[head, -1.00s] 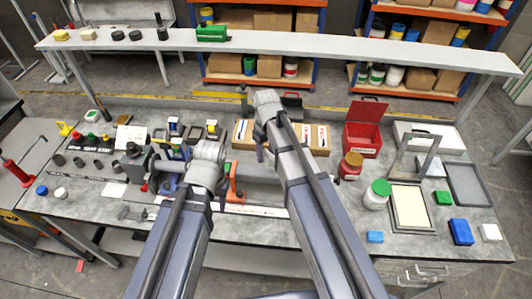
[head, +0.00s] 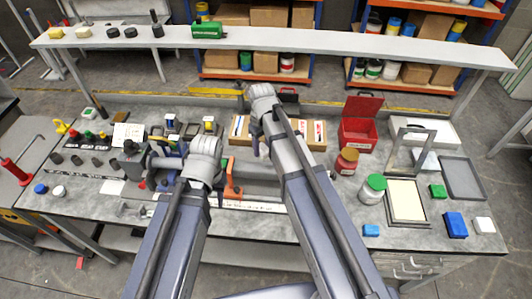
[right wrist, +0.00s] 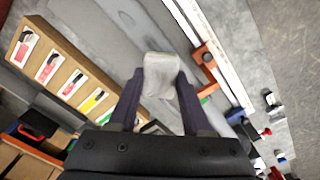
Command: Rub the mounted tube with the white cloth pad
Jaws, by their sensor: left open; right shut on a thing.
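The white cloth pad (right wrist: 160,76) is pinched between the two fingers of my right gripper (right wrist: 158,92) in the right wrist view. In the head view my right gripper (head: 256,145) hangs above the middle of the bench, and the pad is hidden there.
Small knobs and bottles crowd the left. A raised shelf (head: 280,45) spans the back.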

